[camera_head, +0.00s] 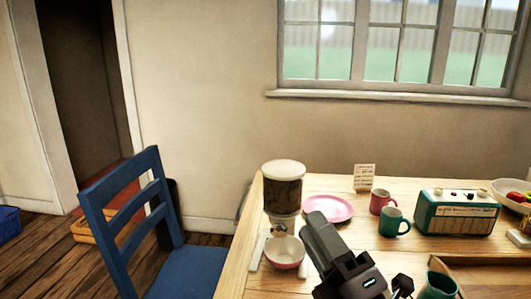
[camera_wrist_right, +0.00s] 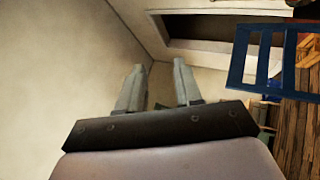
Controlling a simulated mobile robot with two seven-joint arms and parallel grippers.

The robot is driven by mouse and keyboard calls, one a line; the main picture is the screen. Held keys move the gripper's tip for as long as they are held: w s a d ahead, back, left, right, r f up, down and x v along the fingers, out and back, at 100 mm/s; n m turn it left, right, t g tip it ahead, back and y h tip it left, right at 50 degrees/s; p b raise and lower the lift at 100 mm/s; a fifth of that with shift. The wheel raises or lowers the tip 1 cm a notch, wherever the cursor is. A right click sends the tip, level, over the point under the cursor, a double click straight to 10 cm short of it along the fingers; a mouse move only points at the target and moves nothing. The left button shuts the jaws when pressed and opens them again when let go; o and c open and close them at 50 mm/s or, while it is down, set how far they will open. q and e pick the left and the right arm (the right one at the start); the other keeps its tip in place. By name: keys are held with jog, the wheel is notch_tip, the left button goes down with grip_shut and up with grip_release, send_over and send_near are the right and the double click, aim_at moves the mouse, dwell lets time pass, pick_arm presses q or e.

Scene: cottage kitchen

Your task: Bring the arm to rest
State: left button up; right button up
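My right gripper (camera_head: 325,235) is over the front of the wooden table, just right of the pink-and-white bowl. In the head view its dark body hides part of the tabletop, and its two fingers cannot be told apart. In the right wrist view the two pale grey fingers (camera_wrist_right: 159,88) stand apart with nothing between them; beyond them is bare wall. The gripper is open and empty. My left gripper is in neither view.
A cereal dispenser (camera_head: 283,188), bowl (camera_head: 285,253), pink plate (camera_head: 329,208), mugs (camera_head: 395,223) and green radio (camera_head: 457,212) stand on the table (camera_head: 340,183). A blue chair (camera_head: 128,210) is at left; it also shows in the wrist view (camera_wrist_right: 237,70).

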jog(key=s+d+f+m+g+h, duration=0.1)
jog(key=d+f+m+g+h, duration=0.2)
jog(key=d+f+m+h, duration=0.4)
jog(key=s+d+f+m+g+h, duration=0.25)
jog(key=d+f+m+h, duration=0.2)
jog(key=f+m, duration=0.5)
jog(key=s+d+f+m+g, duration=0.2)
jog(key=s+f+m+g, duration=0.1)
jog(key=s+f+g, duration=0.5)
jog(key=s+d+f+m+g, duration=0.25)
jog(key=s+f, duration=0.35)
jog(key=s, duration=0.5)
pick_arm(q)
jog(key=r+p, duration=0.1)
jog(key=p, duration=0.1)
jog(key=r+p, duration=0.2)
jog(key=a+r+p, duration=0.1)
jog(key=p, duration=0.1)
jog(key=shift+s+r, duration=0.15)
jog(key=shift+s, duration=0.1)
pick_arm(e)
jog(key=w+a+f+t+y, duration=0.2)
jog(key=w+a+t+y, duration=0.1)
jog(key=w+t, duration=0.3)
jog(key=shift+w+a+f, duration=0.15)
jog(key=shift+w+f, duration=0.2)
jog(key=shift+f, duration=0.05)
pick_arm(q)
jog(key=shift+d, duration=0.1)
